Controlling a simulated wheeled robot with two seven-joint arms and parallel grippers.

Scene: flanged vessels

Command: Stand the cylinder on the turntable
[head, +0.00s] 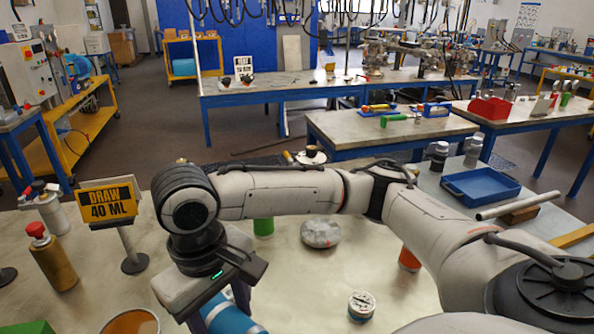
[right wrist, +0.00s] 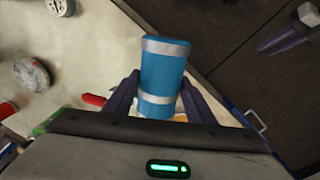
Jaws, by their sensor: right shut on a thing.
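A blue cylinder (right wrist: 162,75) with silver bands sits between the two fingers of my right gripper (right wrist: 160,84) in the right wrist view. The gripper is shut on it. In the head view the blue cylinder (head: 230,317) shows at the bottom edge, partly hidden by my right gripper (head: 216,308); it looks tilted there. A low round grey piece (head: 320,232) lies on the bench; I cannot tell whether it is the turntable. It also shows in the right wrist view (right wrist: 31,73). My left gripper is not in view.
Near the right arm are a small round tin (head: 361,305), a green cylinder (head: 263,227) and an orange cylinder (head: 408,258). A sign (head: 108,200) reading "DRAW 40 ML" and a brown bottle (head: 53,260) stand left.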

